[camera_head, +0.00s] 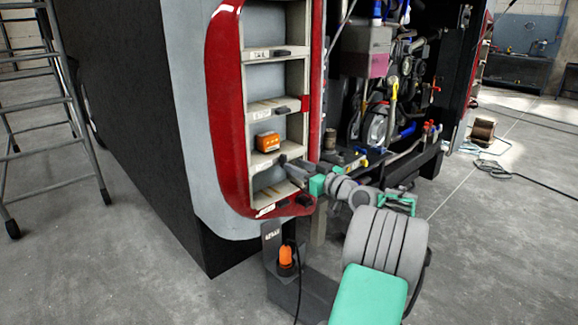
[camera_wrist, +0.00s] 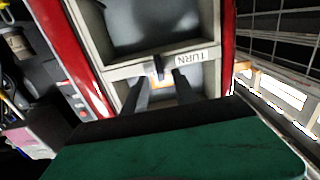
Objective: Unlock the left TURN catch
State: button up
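The TURN label (camera_wrist: 191,57) sits on a pale shelf lip, with a small dark catch (camera_wrist: 158,67) beside it in the wrist view. My gripper (camera_wrist: 161,78) has its two dark fingers apart, one on each side of the catch near its end. I cannot tell whether either finger touches it. In the head view my gripper (camera_head: 285,172) is at the lower part of the red-framed panel (camera_head: 222,108), by a labelled lip (camera_head: 261,164). The catch there is hidden or too small to tell from the fingers.
Other lips carry dark catches (camera_head: 282,109). The open engine bay (camera_head: 385,110) is to the right, with pipes and hoses. A ladder (camera_head: 55,90) stands at the left. The floor at front left is clear.

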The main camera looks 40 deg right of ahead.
aim_at(283, 161)
jog(key=w, duration=0.4)
grip_shut()
dwell(0.5)
